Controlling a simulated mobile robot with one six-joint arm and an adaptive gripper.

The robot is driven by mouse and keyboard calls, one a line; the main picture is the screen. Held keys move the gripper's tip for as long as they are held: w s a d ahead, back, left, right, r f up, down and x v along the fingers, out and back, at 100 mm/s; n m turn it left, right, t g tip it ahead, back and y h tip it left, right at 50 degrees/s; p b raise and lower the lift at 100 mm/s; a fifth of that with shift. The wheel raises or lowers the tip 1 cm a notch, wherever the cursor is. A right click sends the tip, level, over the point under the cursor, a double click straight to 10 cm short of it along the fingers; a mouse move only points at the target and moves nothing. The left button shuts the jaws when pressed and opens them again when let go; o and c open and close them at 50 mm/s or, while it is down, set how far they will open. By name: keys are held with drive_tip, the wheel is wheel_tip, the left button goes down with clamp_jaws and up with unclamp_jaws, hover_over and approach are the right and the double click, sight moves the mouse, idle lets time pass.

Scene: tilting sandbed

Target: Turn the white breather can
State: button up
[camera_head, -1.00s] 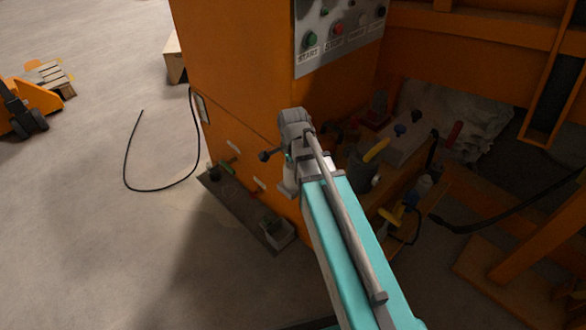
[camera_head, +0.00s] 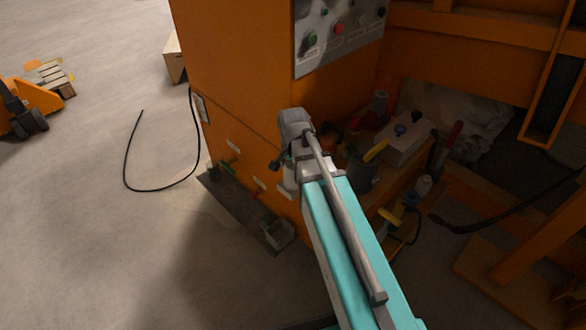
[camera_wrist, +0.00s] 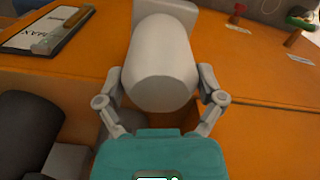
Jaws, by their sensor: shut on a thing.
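The white breather can (camera_wrist: 164,62) fills the upper middle of the wrist view. It is a pale, rounded cylinder seen nearly end-on, with a squarish pale part behind it against the orange panel. My gripper (camera_wrist: 161,82) is shut on the can, with one grey finger against each side. In the head view my arm's wrist end covers the gripper and most of the can, so their contact is hidden there.
The orange cabinet (camera_head: 235,75) carries a button panel (camera_head: 335,35) above my arm. To the right, a cluttered shelf holds a grey box (camera_head: 405,140) and tools. A black cable (camera_head: 150,188) lies on otherwise open floor at left.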

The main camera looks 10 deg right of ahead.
drive_tip(key=n, duration=0.4)
drive_tip(key=shift+n, duration=0.3)
drive_tip(key=n, duration=1)
drive_tip(key=shift+n, duration=0.4)
drive_tip(key=n, duration=0.5)
drive_tip(key=shift+s, duration=0.1)
drive_tip(key=o, duration=0.8)
drive_tip(key=shift+o, duration=0.2)
drive_tip(key=shift+m, duration=0.4)
